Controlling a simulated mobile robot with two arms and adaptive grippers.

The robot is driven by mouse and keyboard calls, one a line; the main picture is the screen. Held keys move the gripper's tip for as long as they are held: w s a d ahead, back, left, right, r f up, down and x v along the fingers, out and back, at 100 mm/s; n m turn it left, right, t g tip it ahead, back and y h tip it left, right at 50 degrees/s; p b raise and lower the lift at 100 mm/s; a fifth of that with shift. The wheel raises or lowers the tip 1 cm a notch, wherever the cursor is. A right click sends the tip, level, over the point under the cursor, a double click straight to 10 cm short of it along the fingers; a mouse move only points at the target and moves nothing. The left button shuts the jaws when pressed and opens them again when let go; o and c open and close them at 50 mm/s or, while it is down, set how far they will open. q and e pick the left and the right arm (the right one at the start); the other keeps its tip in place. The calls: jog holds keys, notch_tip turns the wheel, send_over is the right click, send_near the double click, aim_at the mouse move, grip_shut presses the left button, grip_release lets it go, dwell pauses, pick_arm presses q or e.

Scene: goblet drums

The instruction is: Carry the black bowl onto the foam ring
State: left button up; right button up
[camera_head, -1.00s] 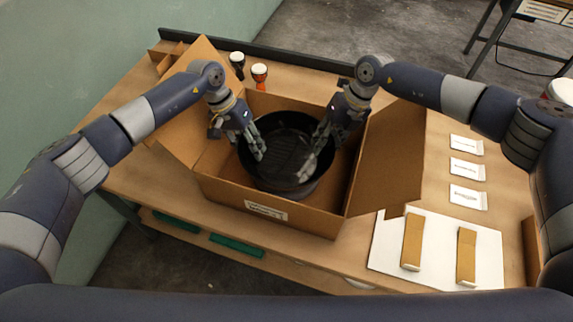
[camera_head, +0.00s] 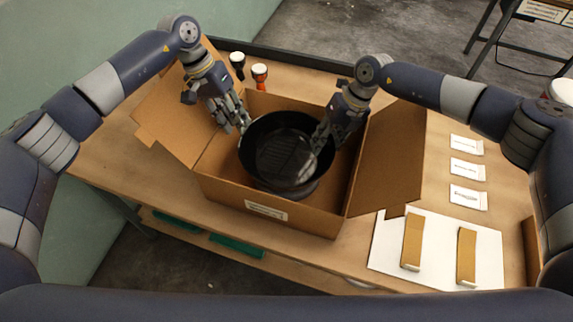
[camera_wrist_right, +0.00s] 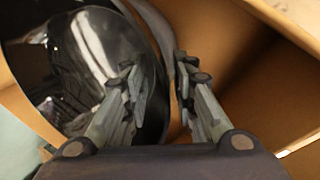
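The black bowl (camera_head: 287,150), deep and glossy, sits upright in an open cardboard box (camera_head: 290,218). My right gripper (camera_head: 328,140) is at the bowl's right rim. In the right wrist view the bowl (camera_wrist_right: 85,60) fills the left side, and the right gripper (camera_wrist_right: 160,85) has one finger inside the wall and one outside, closed in on the rim. My left gripper (camera_head: 236,127) is at the bowl's upper left, above the box edge, with its fingers apart and nothing held. I cannot make out a foam ring in either view.
Box flaps stand out left (camera_head: 180,120) and right (camera_head: 388,160). Two small goblet drums (camera_head: 260,75) stand behind the box. At right are white packets (camera_head: 468,170) and a white board (camera_head: 437,255) with two tan strips. Bare table lies left of the box.

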jog(key=v, duration=1.2)
dwell(0.4)
